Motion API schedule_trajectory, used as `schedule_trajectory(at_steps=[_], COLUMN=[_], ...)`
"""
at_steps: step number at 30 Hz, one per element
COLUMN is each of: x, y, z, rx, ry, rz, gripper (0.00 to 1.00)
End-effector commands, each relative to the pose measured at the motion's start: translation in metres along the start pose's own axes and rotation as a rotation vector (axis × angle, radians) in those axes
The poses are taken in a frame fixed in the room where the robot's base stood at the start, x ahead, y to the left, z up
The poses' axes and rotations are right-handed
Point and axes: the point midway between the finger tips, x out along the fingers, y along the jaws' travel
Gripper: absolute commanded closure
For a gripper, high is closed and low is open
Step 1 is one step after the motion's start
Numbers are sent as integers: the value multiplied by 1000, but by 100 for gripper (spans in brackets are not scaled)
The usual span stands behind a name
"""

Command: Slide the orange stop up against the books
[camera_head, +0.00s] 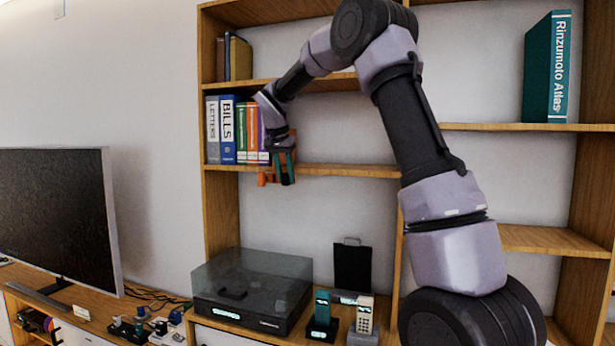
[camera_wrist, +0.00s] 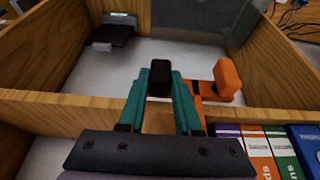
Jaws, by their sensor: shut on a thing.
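The orange stop (camera_head: 268,180) is at the front edge of the middle shelf, with part of it showing below the board. In the wrist view the orange stop (camera_wrist: 228,80) has a thick upright block and a flat arm reaching to my fingers. My gripper (camera_head: 282,168) is shut on the stop; its teal fingers (camera_wrist: 160,85) close around a black part. The books (camera_head: 245,132), with green, orange and purple spines, stand upright just left of my gripper. The purple book (camera_wrist: 228,130) is the nearest.
The shelf (camera_head: 350,171) right of my gripper is clear. Below are a clear-lidded turntable (camera_head: 250,290) and a phone (camera_head: 364,314). A television (camera_head: 55,215) stands at left.

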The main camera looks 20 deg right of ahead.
Motion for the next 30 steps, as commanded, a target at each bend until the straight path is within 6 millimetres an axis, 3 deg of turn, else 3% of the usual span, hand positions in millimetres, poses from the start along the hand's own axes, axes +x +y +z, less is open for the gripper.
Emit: schedule_trajectory(at_steps=[6,20,21,22,30], x=[0,-1,-1,-1,0], y=[-27,-33,-33,-33,-32], z=[-1,-1,-1,-1,-1], rx=[-1,1,1,1,0], ry=[1,2,2,2,0], rz=[-2,-1,-1,-1,0], gripper=[100,100,52,41,38])
